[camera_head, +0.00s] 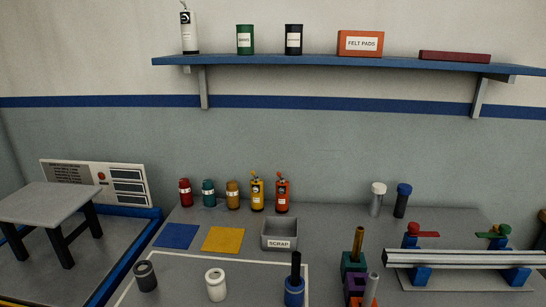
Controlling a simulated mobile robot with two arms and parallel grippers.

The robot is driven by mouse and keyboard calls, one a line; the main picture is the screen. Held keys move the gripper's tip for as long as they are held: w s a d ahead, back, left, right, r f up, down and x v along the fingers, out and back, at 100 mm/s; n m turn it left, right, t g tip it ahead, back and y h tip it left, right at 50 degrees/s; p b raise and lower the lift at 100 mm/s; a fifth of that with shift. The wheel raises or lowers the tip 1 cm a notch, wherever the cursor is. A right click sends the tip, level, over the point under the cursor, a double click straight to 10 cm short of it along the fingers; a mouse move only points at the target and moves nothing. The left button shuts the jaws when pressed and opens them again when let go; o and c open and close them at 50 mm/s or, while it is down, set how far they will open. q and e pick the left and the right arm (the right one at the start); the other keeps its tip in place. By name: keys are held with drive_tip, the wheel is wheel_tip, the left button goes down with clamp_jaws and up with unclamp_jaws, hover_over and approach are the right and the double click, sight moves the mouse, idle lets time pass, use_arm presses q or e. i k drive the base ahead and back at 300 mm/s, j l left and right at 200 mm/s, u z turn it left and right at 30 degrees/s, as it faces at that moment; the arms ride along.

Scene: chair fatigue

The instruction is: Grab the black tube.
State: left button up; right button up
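A slim black tube (296,265) stands upright in a blue round holder (294,292) at the front middle of the bench. A dark cylinder with a blue cap (402,201) stands further back on the right, beside a grey one with a white cap (377,199). A short black hollow piece (145,277) sits at the front left, and a similar white piece (215,285) stands between it and the black tube. Neither of my grippers shows in the head view.
A grey bin labelled SCRAP (279,234) stands behind the black tube. Coloured blocks (355,284) with upright rods stand to its right, then a long silver rail (460,259) in clamps. Several bottles (232,194) line the back. A blue shelf (340,62) hangs above.

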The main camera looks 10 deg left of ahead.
sight(145, 276)
drive_tip(key=k+j, duration=0.1)
drive_tip(key=j, duration=1.25)
drive_tip(key=k+z, duration=0.05)
